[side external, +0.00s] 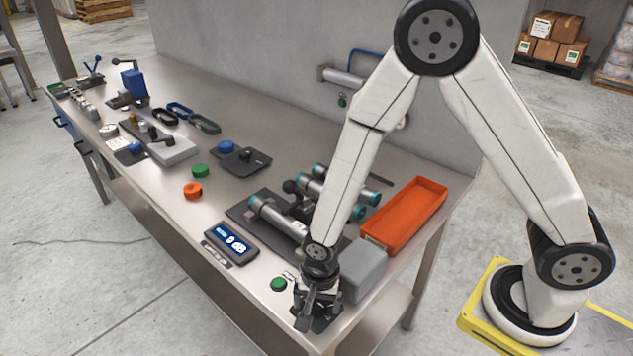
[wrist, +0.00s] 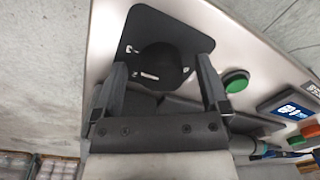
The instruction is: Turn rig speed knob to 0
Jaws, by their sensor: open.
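A round black knob (wrist: 160,65) sits on a black square plate (wrist: 150,22) near the table's corner in the wrist view. The plate (side external: 326,324) shows partly under my gripper (side external: 305,312) in the side view, where the knob is mostly hidden. My gripper (wrist: 163,78) is open, with one finger on each side of the knob. I cannot tell whether the fingers touch it. White marks show on the knob and plate, too small to read. A dark display (side external: 232,243) with lit digits stands to the left; it also shows in the wrist view (wrist: 293,108).
A green button (side external: 278,284) is close to the left of my gripper. A grey box (side external: 365,270) stands just behind it, with an orange tray (side external: 418,205) farther back. The rig's cylinders (side external: 275,217) lie behind the display. The table's front edge is very near.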

